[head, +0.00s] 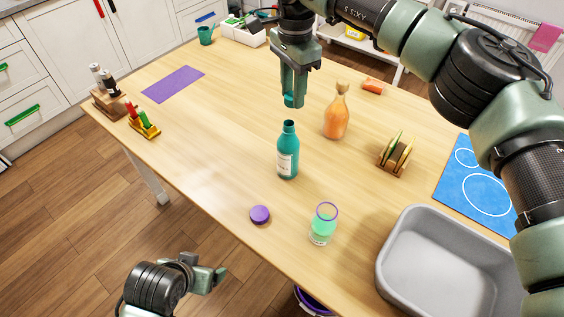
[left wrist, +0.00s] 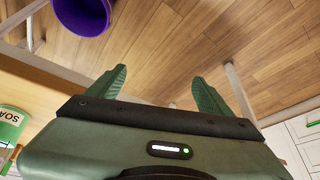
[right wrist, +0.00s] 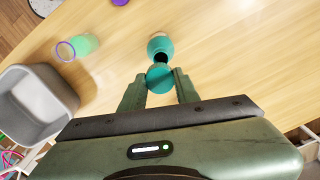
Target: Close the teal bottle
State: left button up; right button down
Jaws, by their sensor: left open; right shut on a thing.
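The teal bottle (head: 287,155) stands upright on the table with a pale label, and its neck looks open at the top. It also shows from above in the right wrist view (right wrist: 160,46). My right gripper (head: 293,98) is shut on a teal cap (right wrist: 159,77), holding it above the bottle and apart from its mouth. In the head view the cap is mostly hidden between the fingers. My left gripper (head: 217,273) is open and empty, low beyond the table's near edge; its spread fingers show in the left wrist view (left wrist: 163,90).
A purple lid (head: 260,214) and a green jar with a purple rim (head: 322,224) are nearer the edge. An orange bottle (head: 337,112), a rack (head: 397,154) and a grey bin (head: 395,242) stand to the right.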

aim_at(289, 143)
jog(key=shift+s+a+r+n, duration=0.25)
jog(key=shift+r+n, duration=0.05)
jog(key=shift+n, duration=0.3)
pick_arm(q)
jog(key=w+d+r+t, duration=0.2)
jog(key=w, duration=0.3)
jog(key=w+d+r+t+h, duration=0.1)
jog(key=w+d+r+t, duration=0.1)
jog(key=w, duration=0.3)
jog(key=w+d+r+t, duration=0.1)
jog(key=w+d+t, duration=0.1)
jog(key=w+t, duration=0.2)
jog(key=shift+w+r+h, duration=0.2)
jog(key=shift+w, duration=0.3)
jog(key=shift+w+r+h, duration=0.2)
jog(key=shift+w, duration=0.3)
pick_arm(e)
jog(key=shift+w+a+f, duration=0.15)
jog(key=shift+w+f, duration=0.05)
jog(key=shift+w, duration=0.15)
jog(key=shift+s, duration=0.1)
pick_arm(q)
jog(key=w+d+r+m+t+h, duration=0.3)
jog(key=d+r+h, duration=0.2)
jog(key=d, duration=0.3)
jog(key=shift+w+d+h, duration=0.2)
jog(key=shift+d+h, duration=0.05)
jog(key=shift+h, duration=0.15)
pick_arm(e)
jog(key=shift+r, duration=0.1)
